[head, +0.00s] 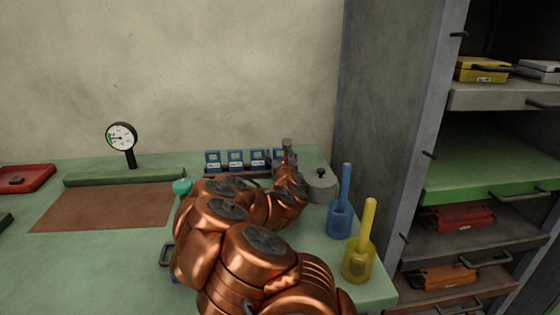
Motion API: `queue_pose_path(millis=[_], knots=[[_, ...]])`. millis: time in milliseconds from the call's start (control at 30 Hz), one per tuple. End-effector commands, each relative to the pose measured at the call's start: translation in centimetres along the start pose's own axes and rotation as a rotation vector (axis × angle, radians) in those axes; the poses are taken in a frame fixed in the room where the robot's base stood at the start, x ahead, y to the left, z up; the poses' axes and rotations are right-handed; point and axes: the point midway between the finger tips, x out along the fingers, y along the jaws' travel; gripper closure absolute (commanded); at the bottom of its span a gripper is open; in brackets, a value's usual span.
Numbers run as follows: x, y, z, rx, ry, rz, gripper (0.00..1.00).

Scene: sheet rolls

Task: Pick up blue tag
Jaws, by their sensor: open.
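Several blue tags with white labels stand upright in a row in a dark rack (238,174) at the back of the green bench. The left tag (213,160), the second tag (236,160) and the third tag (258,159) show clearly. Another blue one at the right end is partly covered by my arm's end. My gripper (287,155) is at that right end of the row, small in view and mostly hidden by my copper wrist. It is open. I cannot tell whether it touches a tag.
A grey lidded pot (320,187), a blue scoop-like tool (340,222) and a yellow one (358,262) stand right of my arm. A shelf unit (385,130) rises at right. A gauge (122,137) and a brown mat (100,208) are at left.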

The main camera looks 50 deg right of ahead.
Motion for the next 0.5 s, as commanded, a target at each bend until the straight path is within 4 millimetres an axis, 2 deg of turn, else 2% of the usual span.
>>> queue_pose_path(millis=[367,500], knots=[[0.69,0.01,0.08,0.0,-0.001,0.0,0.38],[0.68,0.0,0.07,0.0,-0.001,0.0,0.49]])
